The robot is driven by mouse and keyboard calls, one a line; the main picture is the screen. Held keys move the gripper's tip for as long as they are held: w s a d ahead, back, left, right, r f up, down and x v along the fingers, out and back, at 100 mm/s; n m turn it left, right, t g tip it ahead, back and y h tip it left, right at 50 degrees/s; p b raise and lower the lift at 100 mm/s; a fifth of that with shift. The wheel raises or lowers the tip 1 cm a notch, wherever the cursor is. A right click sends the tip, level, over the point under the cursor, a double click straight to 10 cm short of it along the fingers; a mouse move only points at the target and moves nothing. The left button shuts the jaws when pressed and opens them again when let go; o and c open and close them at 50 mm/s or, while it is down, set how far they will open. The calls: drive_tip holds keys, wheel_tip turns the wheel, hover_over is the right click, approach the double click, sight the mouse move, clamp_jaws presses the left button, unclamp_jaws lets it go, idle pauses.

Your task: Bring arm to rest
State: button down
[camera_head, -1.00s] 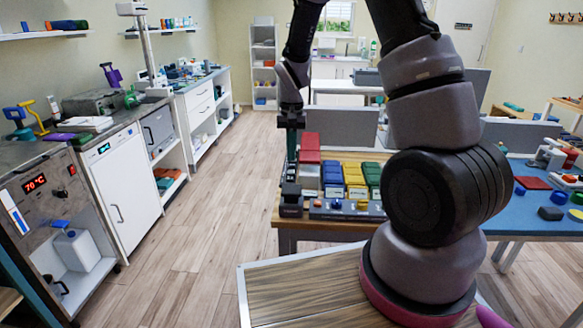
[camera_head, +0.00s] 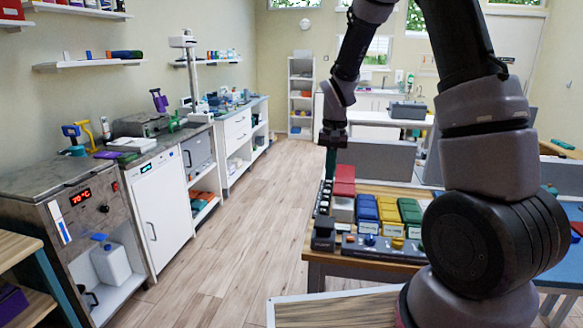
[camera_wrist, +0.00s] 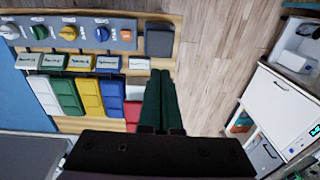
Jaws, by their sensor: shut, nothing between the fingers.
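My arm rises from my base at the lower right of the head view, and its forearm hangs down to my gripper (camera_head: 330,168). My gripper points down by the left edge of the wooden table with the colored bins. In the wrist view its two dark green fingers (camera_wrist: 160,95) lie together with nothing between them. They are beside the red bin (camera_wrist: 132,113); whether they touch anything there I cannot tell.
The wooden table (camera_head: 319,268) bears a red bin, blue bin (camera_head: 366,213), yellow bin (camera_head: 390,214), green bin (camera_head: 411,213) and a panel of knobs (camera_head: 378,247). A counter with a heated unit (camera_head: 78,206) lines the left wall. The floor (camera_head: 235,218) between is clear.

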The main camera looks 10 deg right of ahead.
drive_tip(key=s+d+r+t+y, duration=0.1)
drive_tip(key=s+d+r+t, duration=0.1)
drive_tip(key=s+r, duration=0.7)
drive_tip(key=s+d+r+t+y, duration=0.15)
drive_tip(key=s+r, duration=0.35)
drive_tip(key=r, duration=0.8)
drive_tip(key=s+d+r+t, duration=0.1)
drive_tip(key=s+r+t, duration=0.2)
drive_tip(key=s, duration=0.5)
drive_tip(key=shift+s+d+h, duration=0.2)
drive_tip(key=shift+s+h, duration=0.05)
drive_tip(key=shift+h, duration=0.1)
drive_tip(key=shift+d+r, duration=0.1)
